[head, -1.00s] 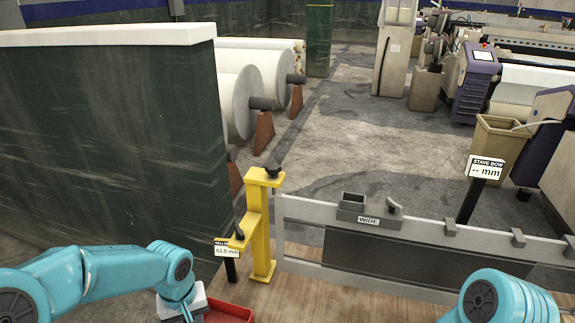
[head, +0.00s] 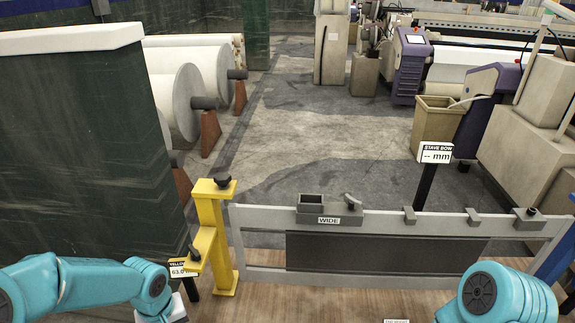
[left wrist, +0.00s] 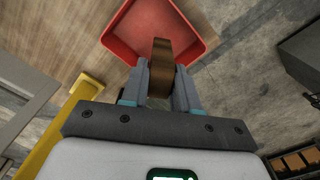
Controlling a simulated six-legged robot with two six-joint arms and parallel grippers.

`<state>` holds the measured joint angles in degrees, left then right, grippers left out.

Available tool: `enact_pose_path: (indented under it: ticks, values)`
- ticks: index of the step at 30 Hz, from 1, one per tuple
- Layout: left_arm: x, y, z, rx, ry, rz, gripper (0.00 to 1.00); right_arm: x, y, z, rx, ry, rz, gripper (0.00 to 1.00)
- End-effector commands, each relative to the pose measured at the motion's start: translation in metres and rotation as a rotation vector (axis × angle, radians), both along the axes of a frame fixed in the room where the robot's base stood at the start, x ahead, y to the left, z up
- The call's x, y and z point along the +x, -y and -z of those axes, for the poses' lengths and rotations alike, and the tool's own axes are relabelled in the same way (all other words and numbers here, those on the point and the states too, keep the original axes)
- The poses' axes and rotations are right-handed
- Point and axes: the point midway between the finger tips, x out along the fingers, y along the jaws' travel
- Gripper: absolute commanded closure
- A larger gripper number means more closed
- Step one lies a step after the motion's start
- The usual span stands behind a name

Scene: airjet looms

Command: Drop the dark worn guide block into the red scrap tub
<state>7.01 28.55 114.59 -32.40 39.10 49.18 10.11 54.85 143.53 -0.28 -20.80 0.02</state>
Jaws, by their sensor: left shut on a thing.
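In the left wrist view, my left gripper (left wrist: 162,78) is shut on the worn guide block (left wrist: 162,56), a dark brown block standing out between the two grey fingers. The red scrap tub (left wrist: 188,22) lies beyond the fingertips, and the block overlaps its open inside in the picture. The height of the block above the tub floor is hard to tell. The head view shows only my left arm at lower left; its fingers, the block and the tub are out of that picture. My right gripper is not in view; only part of that arm shows at lower right.
A grey frame marked WIDE (head: 400,222) runs along the bench's far side. A dark green partition (head: 80,150) stands at left. A dark grey box (left wrist: 302,60) is at the wrist view's right.

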Motion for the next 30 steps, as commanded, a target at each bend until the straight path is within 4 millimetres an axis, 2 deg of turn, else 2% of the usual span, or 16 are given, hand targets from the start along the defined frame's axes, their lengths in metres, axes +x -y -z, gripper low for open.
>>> enact_pose_path:
  ticks: [2,8,18,28,29,30]
  values:
    - [-0.004,-0.007,0.004,0.0,-0.002,-0.019,1.0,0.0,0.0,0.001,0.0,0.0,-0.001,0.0]
    - [-0.005,-0.009,0.019,-0.001,-0.002,-0.024,1.0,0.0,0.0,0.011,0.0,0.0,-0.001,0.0]
    - [-0.003,-0.009,0.06,-0.002,-0.002,-0.023,1.0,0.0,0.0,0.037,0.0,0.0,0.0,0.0]
    - [-0.001,-0.009,0.062,-0.002,-0.001,-0.02,1.0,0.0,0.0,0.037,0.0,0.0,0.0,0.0]
    - [-0.001,-0.009,0.062,-0.002,-0.001,-0.02,0.61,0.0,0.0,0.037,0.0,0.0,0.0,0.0]
    - [-0.001,-0.009,0.062,-0.002,-0.001,-0.02,0.48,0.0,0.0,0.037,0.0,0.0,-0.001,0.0]
